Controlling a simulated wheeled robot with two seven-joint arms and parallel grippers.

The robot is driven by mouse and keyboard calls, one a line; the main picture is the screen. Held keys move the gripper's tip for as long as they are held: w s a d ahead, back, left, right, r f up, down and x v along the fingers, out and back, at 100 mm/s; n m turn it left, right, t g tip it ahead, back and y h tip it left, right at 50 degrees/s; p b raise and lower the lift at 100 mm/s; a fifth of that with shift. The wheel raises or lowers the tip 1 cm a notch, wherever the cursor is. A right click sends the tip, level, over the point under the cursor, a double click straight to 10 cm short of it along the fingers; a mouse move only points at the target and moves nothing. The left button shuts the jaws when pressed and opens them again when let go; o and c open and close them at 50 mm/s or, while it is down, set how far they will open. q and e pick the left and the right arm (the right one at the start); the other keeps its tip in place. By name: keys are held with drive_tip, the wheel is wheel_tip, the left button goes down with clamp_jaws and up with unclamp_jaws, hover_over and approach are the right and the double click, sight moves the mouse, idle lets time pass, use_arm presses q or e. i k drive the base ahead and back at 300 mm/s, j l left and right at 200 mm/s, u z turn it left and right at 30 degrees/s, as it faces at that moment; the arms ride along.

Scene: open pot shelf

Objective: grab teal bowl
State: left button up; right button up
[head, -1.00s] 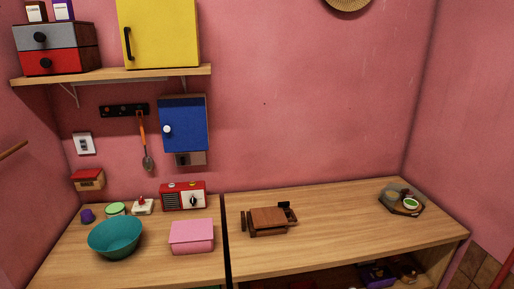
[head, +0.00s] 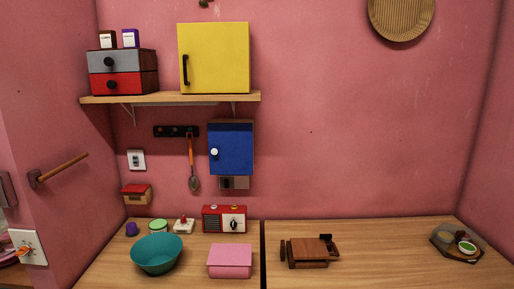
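The teal bowl (head: 157,255) stands upright on the left wooden counter, near its front left part in the head view. It looks empty. A pink box (head: 230,261) stands to its right with a gap between them. A green-topped round container (head: 158,226) and a small purple item (head: 131,229) sit just behind the bowl. Neither of my grippers shows in the head view.
A red radio (head: 224,219) and a small white item with a red top (head: 183,225) stand behind. A wooden object (head: 309,252) and a tray (head: 473,254) are on the right counter (head: 385,262). A shelf (head: 170,98) and blue cabinet (head: 231,148) hang above.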

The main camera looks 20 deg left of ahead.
sight(156, 254)
drive_tip(key=u, duration=1.3)
drive_tip(key=i+j, duration=0.15)
drive_tip(key=j, duration=0.2)
drive_tip(key=i+j, duration=0.2)
drive_tip(key=j, duration=0.15)
drive_tip(key=z, duration=0.05)
